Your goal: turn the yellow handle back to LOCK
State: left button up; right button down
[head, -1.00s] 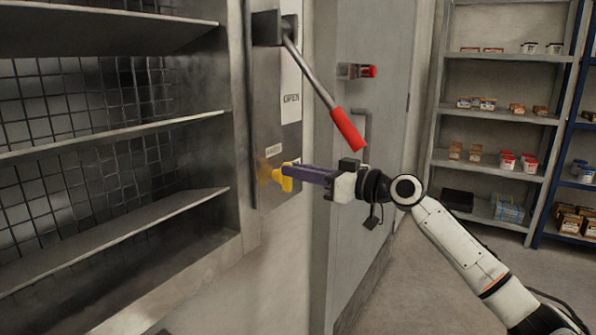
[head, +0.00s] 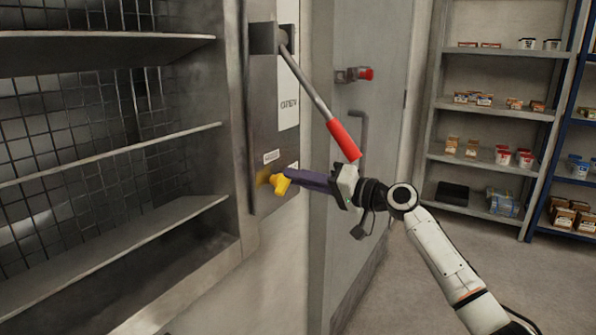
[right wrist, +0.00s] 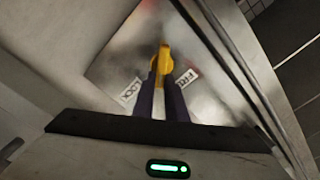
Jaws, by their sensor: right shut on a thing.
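The yellow handle (head: 281,184) sits on the metal panel (head: 262,125), low down beside the shelf cabinet. My right gripper (head: 291,178) reaches it from the right, its purple fingers shut on the handle. In the right wrist view the handle (right wrist: 163,62) stands between the two fingertips (right wrist: 163,80). A LOCK label (right wrist: 131,92) lies left of the fingers and a partly covered label starting FR (right wrist: 187,78) lies right of them. The handle points between the two labels. My left gripper is not in view.
A grey lever with a red grip (head: 343,139) hangs above my right gripper. A grey door (head: 375,110) with a red-tipped latch (head: 362,74) and a pull handle stands behind. Metal shelves (head: 110,130) fill the left; stocked shelves (head: 495,110) stand at the back right.

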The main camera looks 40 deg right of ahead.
pick_arm(q)
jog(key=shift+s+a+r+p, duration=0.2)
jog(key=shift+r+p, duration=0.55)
jog(key=shift+p, duration=0.4)
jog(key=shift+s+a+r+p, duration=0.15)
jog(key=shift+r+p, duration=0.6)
jog(key=shift+p, duration=0.4)
pick_arm(e)
jog(key=shift+w+d+f+m, duration=0.1)
jog(key=shift+f+m, duration=0.1)
jog(key=shift+m, duration=1.1)
jog(key=shift+s+d+f+m, duration=0.1)
jog(key=shift+f+m, duration=0.1)
jog(key=shift+m, duration=1.1)
jog(key=shift+w+f+m, duration=0.1)
jog(key=shift+f+m, duration=0.1)
jog(key=shift+m, duration=1.1)
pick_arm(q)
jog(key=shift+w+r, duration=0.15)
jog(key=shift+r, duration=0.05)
pick_arm(e)
jog(key=c, duration=1.8)
grip_release()
pick_arm(q)
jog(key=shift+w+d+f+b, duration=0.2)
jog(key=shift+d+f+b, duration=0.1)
jog(key=shift+b, duration=0.35)
pick_arm(e)
jog(key=v, duration=1)
